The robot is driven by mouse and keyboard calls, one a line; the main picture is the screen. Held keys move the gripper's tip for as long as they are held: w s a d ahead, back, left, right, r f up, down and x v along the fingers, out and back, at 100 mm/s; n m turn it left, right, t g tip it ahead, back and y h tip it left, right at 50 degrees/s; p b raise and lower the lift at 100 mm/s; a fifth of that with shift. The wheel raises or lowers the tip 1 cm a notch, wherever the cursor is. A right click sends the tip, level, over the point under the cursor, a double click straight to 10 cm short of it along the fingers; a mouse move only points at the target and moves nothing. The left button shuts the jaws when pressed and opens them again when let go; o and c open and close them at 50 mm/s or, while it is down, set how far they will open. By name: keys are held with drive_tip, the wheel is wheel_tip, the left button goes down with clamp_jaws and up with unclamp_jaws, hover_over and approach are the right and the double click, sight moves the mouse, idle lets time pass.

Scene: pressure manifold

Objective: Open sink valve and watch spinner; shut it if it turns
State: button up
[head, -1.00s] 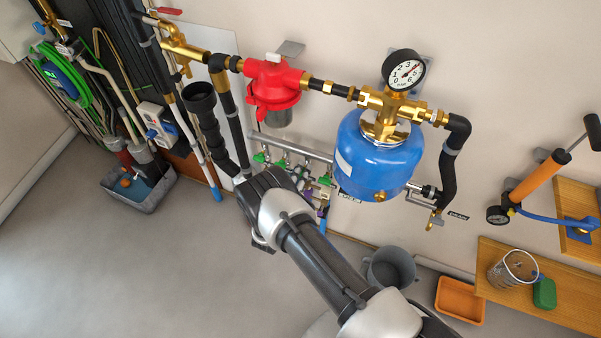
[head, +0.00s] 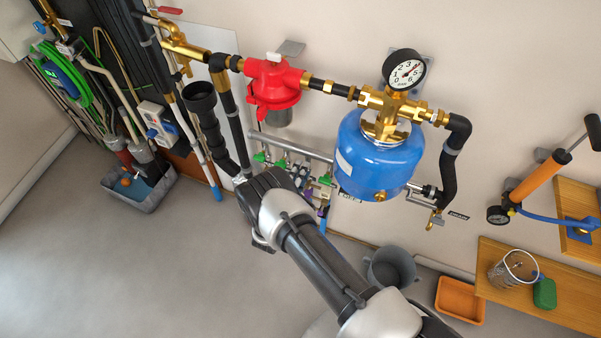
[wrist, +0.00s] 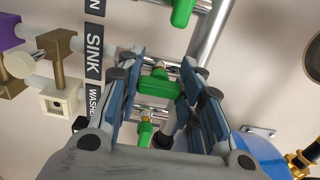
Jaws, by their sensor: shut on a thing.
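In the wrist view my gripper (wrist: 162,76) is shut on a green valve handle (wrist: 158,85), which sits between its blue-grey fingers. The handle lies crosswise in the picture, unlike the green handles above (wrist: 182,12) and below (wrist: 145,132). A dark SINK label (wrist: 94,57) is to its left, with another label, partly hidden by my finger, below. In the head view my arm reaches the manifold pipe (head: 290,146) and hides part of the valves. A small brass fitting (head: 436,216) hangs at the lower right of the blue tank; it may be the spinner, its label too small to read.
The blue tank (head: 378,160) carries a pressure gauge (head: 404,70). A red filter housing (head: 272,84) is left of it. A grey bucket (head: 390,268) and an orange tray (head: 460,300) stand below. Open floor lies at the left.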

drive_tip(key=o, duration=1.1)
drive_tip(key=v, duration=1.2)
